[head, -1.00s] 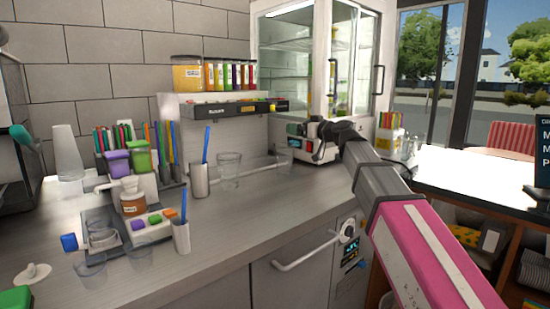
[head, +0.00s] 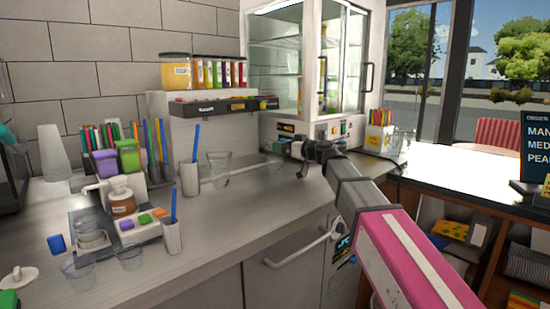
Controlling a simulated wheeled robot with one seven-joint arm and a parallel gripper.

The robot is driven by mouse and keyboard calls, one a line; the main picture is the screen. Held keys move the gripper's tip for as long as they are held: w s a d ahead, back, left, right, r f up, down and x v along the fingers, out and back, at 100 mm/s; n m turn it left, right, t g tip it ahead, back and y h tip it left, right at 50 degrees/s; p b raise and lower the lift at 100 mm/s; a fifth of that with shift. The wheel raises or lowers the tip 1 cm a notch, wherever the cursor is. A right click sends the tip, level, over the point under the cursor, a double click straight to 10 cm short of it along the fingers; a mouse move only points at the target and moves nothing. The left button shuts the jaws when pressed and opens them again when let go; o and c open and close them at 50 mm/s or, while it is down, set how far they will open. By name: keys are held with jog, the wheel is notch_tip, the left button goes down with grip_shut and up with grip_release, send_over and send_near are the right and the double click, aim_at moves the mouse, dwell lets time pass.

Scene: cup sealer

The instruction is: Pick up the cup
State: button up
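A clear cup (head: 218,170) stands on the grey counter towards the back, beside a white holder with a blue straw. A stack of clear cups (head: 53,153) is at the far left. More clear cups stand at the front left, one at the left (head: 78,273) and one further right (head: 130,258). My gripper (head: 303,149) is over the back right of the counter, in front of the glass cabinet and well to the right of the clear cup.
The straw holders (head: 190,180) and (head: 172,238), and the rack with coloured lids (head: 120,160), crowd the left counter. A shelf of jars (head: 205,75) stands behind. The counter's front middle is clear. A glass cabinet (head: 290,60) is at the back.

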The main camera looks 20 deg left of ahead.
jog(key=x, duration=0.5)
jog(key=c, duration=0.9)
jog(key=shift+r, duration=0.1)
